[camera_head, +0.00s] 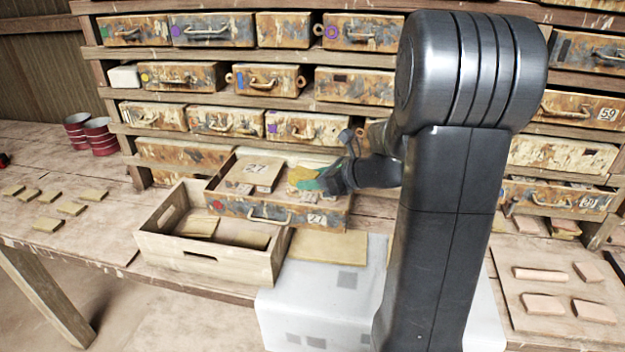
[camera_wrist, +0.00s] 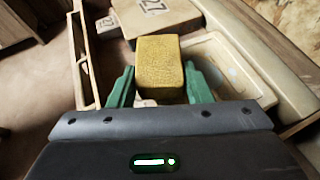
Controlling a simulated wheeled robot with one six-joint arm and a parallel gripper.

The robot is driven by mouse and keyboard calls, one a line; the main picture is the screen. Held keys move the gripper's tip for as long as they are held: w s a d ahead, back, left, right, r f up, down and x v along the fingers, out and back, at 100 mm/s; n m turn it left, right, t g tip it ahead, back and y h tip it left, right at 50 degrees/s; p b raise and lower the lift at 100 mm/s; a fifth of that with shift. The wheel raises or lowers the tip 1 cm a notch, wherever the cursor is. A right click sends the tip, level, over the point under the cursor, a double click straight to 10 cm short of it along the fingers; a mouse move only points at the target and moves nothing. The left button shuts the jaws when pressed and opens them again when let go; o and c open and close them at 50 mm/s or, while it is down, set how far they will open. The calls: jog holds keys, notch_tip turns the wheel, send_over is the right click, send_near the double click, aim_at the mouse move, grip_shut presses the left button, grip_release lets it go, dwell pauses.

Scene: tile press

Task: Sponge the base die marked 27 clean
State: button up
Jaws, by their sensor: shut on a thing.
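My gripper (camera_head: 309,183) has green fingers and is shut on a yellow sponge (camera_head: 299,174). In the wrist view the sponge (camera_wrist: 158,68) sits between the fingers (camera_wrist: 160,86). The gripper is over the right part of a pulled-out, paint-worn drawer (camera_head: 233,208). A flat tan block marked 27 (camera_head: 258,169) lies in the drawer's left part; it also shows at the top of the wrist view (camera_wrist: 155,14). A pale piece with a recess (camera_wrist: 258,88) lies right of and below the sponge. I cannot tell whether the sponge touches it; its marking is not visible.
A wooden crate (camera_head: 205,259) with tan slabs stands against the drawer's front left. A white spotted sheet (camera_head: 310,305) covers the bench in front. Small tiles (camera_head: 47,224) lie left; a board (camera_head: 525,300) with pinkish pieces lies right. Shelved drawers (camera_head: 210,30) close off the back.

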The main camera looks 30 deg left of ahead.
jog(key=shift+w+a, duration=0.1)
jog(key=shift+w, duration=0.3)
jog(key=shift+w+a+f, duration=0.1)
jog(key=shift+w+a, duration=0.15)
jog(key=shift+w, duration=0.5)
jog(key=shift+w+a+p, duration=0.1)
jog(key=shift+w+p, duration=0.35)
jog(key=shift+p, duration=0.05)
jog(key=shift+w+a, duration=0.15)
jog(key=shift+w, duration=0.25)
